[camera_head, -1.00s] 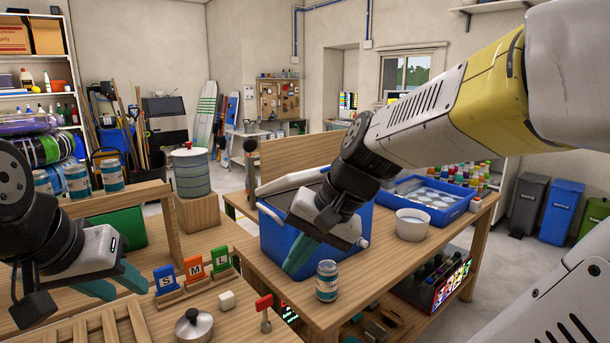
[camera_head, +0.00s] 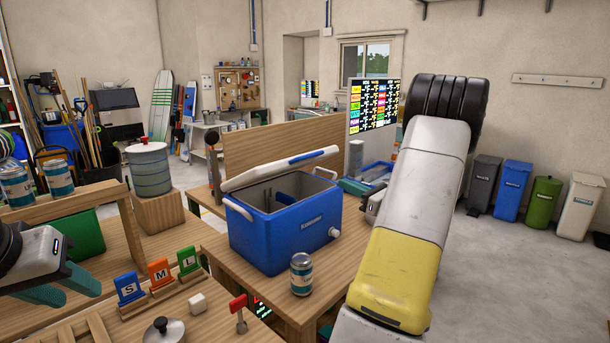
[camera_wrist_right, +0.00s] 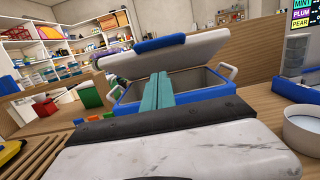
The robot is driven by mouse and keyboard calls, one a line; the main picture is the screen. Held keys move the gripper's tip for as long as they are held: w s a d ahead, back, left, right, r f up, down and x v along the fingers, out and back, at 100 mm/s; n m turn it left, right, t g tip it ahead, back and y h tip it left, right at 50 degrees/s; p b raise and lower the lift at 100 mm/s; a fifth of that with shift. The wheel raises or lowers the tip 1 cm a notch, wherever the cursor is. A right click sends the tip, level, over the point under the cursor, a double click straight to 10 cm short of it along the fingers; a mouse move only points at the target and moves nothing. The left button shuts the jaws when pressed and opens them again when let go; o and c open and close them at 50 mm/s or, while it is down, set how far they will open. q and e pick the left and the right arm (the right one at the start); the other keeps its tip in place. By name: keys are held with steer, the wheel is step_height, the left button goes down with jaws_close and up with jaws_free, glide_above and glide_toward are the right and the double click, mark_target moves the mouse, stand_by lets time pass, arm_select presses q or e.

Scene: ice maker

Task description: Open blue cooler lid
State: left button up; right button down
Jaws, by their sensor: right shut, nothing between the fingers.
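The blue cooler (camera_head: 285,240) stands on the wooden table with white side handles and a spout. Its white-and-blue lid (camera_head: 282,168) is raised and tilted above the box, and the dark interior shows. In the right wrist view the lid (camera_wrist_right: 170,48) stands up behind the open box (camera_wrist_right: 205,82). My right gripper (camera_wrist_right: 158,76) is shut and empty, its teal fingers together and pointing at the cooler's near rim; I cannot tell whether they touch it. In the head view my right arm mostly hides it. My left gripper (camera_head: 80,293) is open and empty at the far left.
A labelled can (camera_head: 301,274) stands in front of the cooler. A wooden back panel (camera_head: 300,142) rises behind it. S, M and L signs (camera_head: 160,274) and a pot lid (camera_head: 163,331) are on the left table. A white bowl (camera_wrist_right: 304,132) shows at right in the wrist view.

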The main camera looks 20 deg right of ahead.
steer(key=r+x, duration=0.3)
steer(key=x, duration=0.9)
steer(key=shift+s, duration=0.2)
